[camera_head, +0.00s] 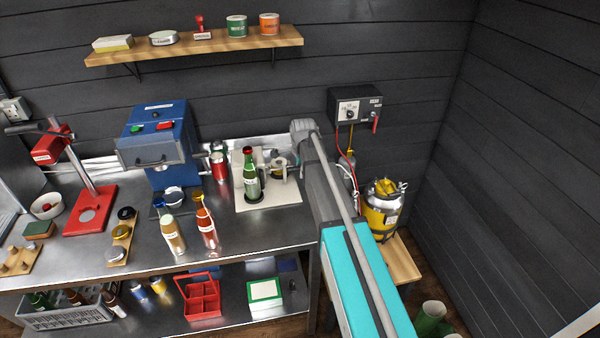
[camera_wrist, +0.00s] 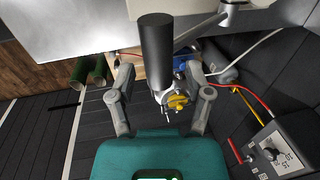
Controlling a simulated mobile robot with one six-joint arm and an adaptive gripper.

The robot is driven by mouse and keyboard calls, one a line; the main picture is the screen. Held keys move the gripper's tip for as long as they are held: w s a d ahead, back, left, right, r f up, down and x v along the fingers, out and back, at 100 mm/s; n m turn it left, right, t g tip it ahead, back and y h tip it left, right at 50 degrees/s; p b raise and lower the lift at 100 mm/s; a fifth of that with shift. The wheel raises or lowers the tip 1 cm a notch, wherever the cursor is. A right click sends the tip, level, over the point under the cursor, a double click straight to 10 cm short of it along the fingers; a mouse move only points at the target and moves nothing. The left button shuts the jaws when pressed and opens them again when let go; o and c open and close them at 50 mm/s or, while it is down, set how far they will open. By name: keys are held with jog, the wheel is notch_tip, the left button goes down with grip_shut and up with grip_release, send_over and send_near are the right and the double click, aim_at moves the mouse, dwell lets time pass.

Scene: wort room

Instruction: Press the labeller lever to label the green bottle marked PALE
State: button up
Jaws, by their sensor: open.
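The green bottle (camera_head: 251,180) with a pale label stands upright on the labeller's white base plate (camera_head: 285,194); its label is too small to read. Right of it is the labeller's metal mechanism with a roll (camera_head: 279,166), partly covered by my arm. In the wrist view, a dark cylindrical grip (camera_wrist: 156,45), apparently the labeller lever's handle, lies between the fingers of my gripper (camera_wrist: 160,73). The fingers are open, with a gap on both sides of the grip. In the head view my arm hides the lever, and my fingers cannot be made out.
An amber bottle (camera_head: 207,230) and a tan bottle (camera_head: 173,235) stand on the bench left of the labeller. A blue machine (camera_head: 158,145) and red press (camera_head: 90,205) stand further left. A yellow-and-steel tank (camera_head: 383,210) and wall control box (camera_head: 355,108) are at right.

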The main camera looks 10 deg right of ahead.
jog(key=shift+f, duration=0.1)
jog(key=shift+c, duration=0.3)
grip_shut()
